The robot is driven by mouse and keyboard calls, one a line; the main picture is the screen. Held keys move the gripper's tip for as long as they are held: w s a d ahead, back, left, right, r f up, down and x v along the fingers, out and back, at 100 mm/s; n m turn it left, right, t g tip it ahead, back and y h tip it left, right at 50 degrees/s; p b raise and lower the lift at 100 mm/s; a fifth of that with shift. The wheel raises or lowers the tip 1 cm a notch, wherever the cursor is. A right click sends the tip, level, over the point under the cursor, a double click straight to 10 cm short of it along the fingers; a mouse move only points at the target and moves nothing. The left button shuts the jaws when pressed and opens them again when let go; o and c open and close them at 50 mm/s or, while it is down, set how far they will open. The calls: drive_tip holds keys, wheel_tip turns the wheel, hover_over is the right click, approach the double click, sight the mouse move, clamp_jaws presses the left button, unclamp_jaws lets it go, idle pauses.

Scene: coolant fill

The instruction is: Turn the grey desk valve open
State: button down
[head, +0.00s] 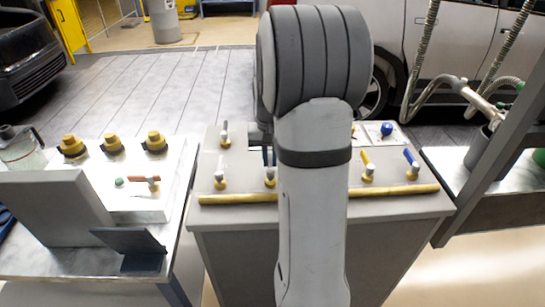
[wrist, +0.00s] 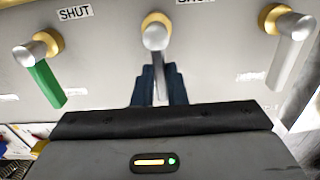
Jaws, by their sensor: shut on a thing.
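In the wrist view the grey valve has a silver hub (wrist: 155,35) in a yellow collar, and its thin grey lever (wrist: 160,82) points down the picture. My gripper (wrist: 158,85) is shut on this lever, with one dark blue finger on each side. A "SHUT" label (wrist: 75,13) is on the panel to the left of the hub, and another label at the top is cut off. In the head view my arm covers much of the desk (head: 410,208), and I cannot make out the held lever or the fingertips there.
In the wrist view a green-levered valve (wrist: 48,82) stands to the left and a pale-levered valve (wrist: 284,62) to the right. In the head view yellow-levered (head: 367,160) and blue-levered (head: 410,160) valves stand right of my arm, behind a yellow front rail (head: 398,191).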

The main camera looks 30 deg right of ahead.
drive_tip(key=c, duration=1.5)
unclamp_jaws()
drive_tip(key=shift+o, duration=0.2)
wheel_tip(320, 180, up, 8)
drive_tip(key=shift+f, duration=0.1)
